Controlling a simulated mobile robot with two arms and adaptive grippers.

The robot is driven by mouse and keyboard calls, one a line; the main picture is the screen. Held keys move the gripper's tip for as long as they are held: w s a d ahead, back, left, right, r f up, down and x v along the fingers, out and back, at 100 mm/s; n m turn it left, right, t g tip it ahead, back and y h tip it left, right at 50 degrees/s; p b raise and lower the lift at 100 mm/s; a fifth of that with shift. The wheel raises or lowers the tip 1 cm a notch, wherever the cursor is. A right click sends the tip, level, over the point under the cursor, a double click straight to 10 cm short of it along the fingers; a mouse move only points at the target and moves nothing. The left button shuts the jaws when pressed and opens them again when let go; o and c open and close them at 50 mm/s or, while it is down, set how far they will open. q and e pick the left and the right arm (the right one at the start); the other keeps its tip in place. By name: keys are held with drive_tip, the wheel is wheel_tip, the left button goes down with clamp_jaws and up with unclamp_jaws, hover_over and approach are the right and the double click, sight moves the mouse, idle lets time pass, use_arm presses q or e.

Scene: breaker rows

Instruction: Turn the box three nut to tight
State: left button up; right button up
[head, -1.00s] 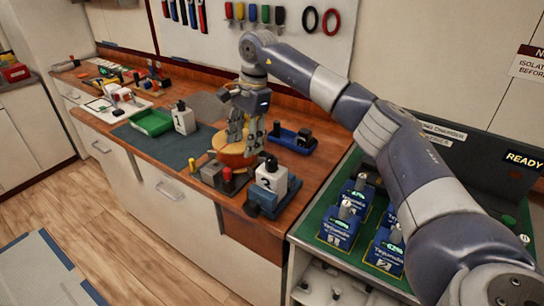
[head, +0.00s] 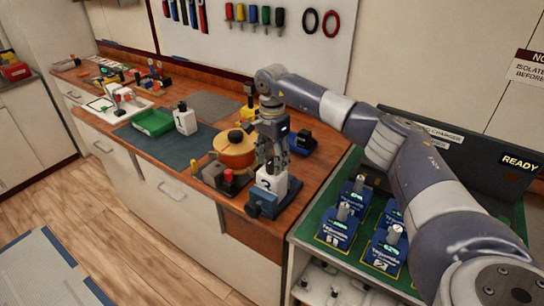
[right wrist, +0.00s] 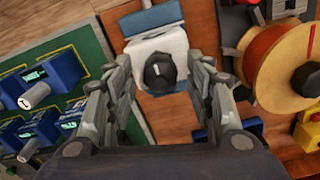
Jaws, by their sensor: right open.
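A white box (head: 271,184) with a black numeral, which looks like a 3, stands in a blue clamp (head: 258,207) at the front right of the wooden bench. Its black nut, with a pale line mark on top, shows in the right wrist view (right wrist: 158,72); in the head view the fingers mostly hide it. My right gripper (head: 272,165) is open and points down just above the box. In the right wrist view its fingers (right wrist: 160,78) stand on either side of the nut, apparently apart from it. My left gripper is not in view.
An orange round drum (head: 234,152) stands close left of the gripper, with a grey block with a red button (head: 228,182) in front. A blue tray (head: 301,145) lies behind. Blue charger units (head: 338,228) stand on the right. Box one (head: 186,121) is farther left.

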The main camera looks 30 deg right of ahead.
drive_tip(key=shift+f, duration=0.15)
drive_tip(key=c, duration=1.1)
